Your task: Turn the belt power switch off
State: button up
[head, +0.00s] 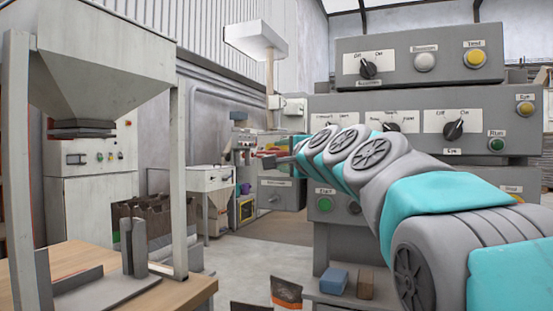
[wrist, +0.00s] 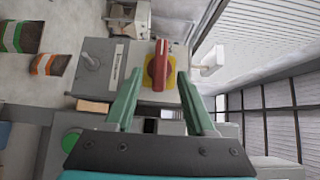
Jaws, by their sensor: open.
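A red rotary handle (wrist: 161,72) on a yellow plate (wrist: 150,72) is mounted on a grey box (wrist: 104,52) in the wrist view. It appears to be the belt power switch, but the label beside it is too small to read. The handle lies along the picture's vertical. My gripper (wrist: 160,78) is open, with one green finger on each side of the handle, and I see no clear contact. In the head view my gripper (head: 274,161) is small and far off at the end of my arm, and the red handle is not clearly visible there.
A grey control panel with several knobs and buttons (head: 420,95) stands at the right, beside my arm. A hopper (head: 100,60) and wooden table (head: 95,265) stand at the left. In the wrist view a lever (wrist: 88,60) sticks out of the box. The central floor is partly clear.

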jog(key=v, duration=0.3)
dwell(0.4)
jog(key=s+d+f+n+g+h, duration=0.1)
jog(key=s+d+f+n+g, duration=0.3)
jog(key=f, duration=0.6)
jog(key=s+a+f+n+g+h, duration=0.15)
jog(key=s+f, duration=0.35)
jog(key=f, duration=0.5)
jog(key=s+d+f+n+g+h, duration=0.1)
jog(key=s+d+f+g, duration=0.3)
jog(key=f, duration=0.6)
jog(key=s+d+f+n+g+h, duration=0.1)
jog(key=s+d+f+n+g, duration=0.1)
jog(key=s+f, duration=0.5)
jog(key=s+d+f+n+g+h, duration=0.1)
jog(key=s+d+f+n+g, duration=0.1)
jog(key=s+f, duration=0.5)
jog(key=s+d+f+n+g+h, duration=0.2)
jog(key=s+d+f+g, duration=0.2)
jog(key=s, duration=1.3)
notch_tip(320, 180, down, 3)
jog(key=shift+d, duration=0.9)
jog(key=shift+g, duration=0.25)
